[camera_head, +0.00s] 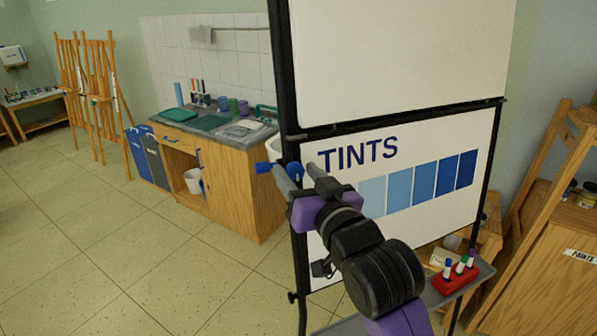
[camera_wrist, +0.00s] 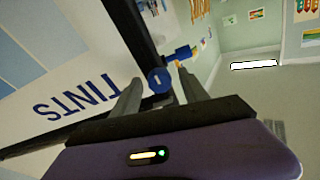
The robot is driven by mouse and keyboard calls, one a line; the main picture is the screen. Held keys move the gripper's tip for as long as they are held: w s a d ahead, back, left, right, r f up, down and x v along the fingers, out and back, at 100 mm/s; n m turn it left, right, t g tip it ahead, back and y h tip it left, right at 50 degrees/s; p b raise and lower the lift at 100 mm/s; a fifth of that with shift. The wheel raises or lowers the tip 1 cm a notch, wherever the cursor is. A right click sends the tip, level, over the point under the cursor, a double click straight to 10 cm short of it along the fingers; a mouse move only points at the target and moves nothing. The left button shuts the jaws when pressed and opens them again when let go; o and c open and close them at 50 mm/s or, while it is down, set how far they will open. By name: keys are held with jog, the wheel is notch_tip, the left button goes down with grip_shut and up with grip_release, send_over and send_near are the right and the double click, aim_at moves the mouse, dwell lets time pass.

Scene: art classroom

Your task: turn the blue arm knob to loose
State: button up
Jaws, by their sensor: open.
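A round blue knob (camera_head: 294,169) sits on the black left post of the whiteboard stand. In the wrist view the knob (camera_wrist: 160,80) shows a pale mark on its face. A second blue piece (camera_head: 263,168) sticks out to the left of the post; it also shows in the wrist view (camera_wrist: 181,53), just beyond the knob. My gripper (camera_head: 296,173) is open at the knob. In the wrist view the round knob lies between the two fingertips (camera_wrist: 160,88); I cannot tell whether they touch it. No loose or tight wording is readable.
The whiteboard stand (camera_head: 289,80) holds a blank upper board and a lower TINTS board (camera_head: 400,185). A marker rack (camera_head: 455,276) stands on a low grey tray to the right. A wooden sink cabinet (camera_head: 235,185) is behind left. The tiled floor at left is open.

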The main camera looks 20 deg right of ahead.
grip_shut()
